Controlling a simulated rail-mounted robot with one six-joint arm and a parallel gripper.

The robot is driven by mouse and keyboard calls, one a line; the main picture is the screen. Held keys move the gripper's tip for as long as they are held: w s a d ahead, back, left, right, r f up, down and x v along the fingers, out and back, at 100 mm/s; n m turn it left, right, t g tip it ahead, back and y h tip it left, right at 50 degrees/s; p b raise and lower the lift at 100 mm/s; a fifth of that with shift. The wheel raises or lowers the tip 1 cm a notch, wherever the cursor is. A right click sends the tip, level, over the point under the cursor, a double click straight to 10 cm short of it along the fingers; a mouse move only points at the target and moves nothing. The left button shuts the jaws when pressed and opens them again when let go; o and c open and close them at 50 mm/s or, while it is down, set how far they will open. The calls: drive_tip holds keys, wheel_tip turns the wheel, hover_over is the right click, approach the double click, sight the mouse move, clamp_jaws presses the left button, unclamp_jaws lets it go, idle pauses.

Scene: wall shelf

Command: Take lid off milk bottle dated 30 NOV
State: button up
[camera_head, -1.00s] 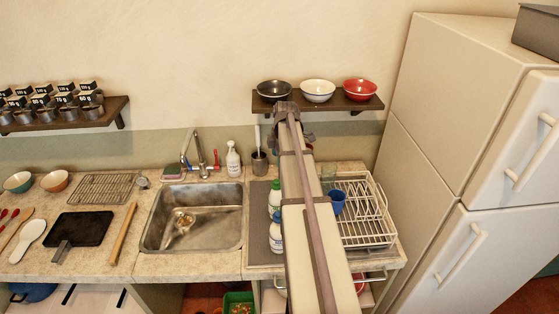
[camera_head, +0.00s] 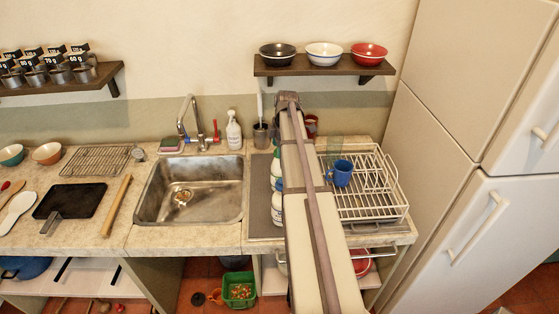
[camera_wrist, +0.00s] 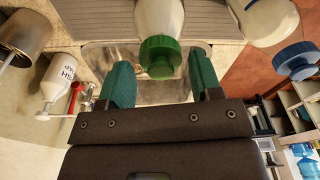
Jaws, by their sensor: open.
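A white milk bottle with a green lid (camera_wrist: 160,57) shows in the wrist view, its lid facing my gripper. My gripper (camera_wrist: 161,66) is open, with a teal finger on either side of the green lid and gaps between. No date is readable on either bottle, so I cannot tell which is 30 NOV.
A sink (camera_head: 190,190) is left of the bottles. A dish rack (camera_head: 375,205) with a blue mug (camera_head: 341,173) is on the right. A soap bottle (camera_head: 233,130) and a utensil cup (camera_head: 261,135) stand behind. A wall shelf (camera_head: 325,66) with bowls hangs above.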

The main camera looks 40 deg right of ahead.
drive_tip(key=shift+s, duration=0.1)
drive_tip(key=c, duration=1)
drive_tip(key=shift+a, duration=0.1)
drive_tip(key=shift+c, duration=0.3)
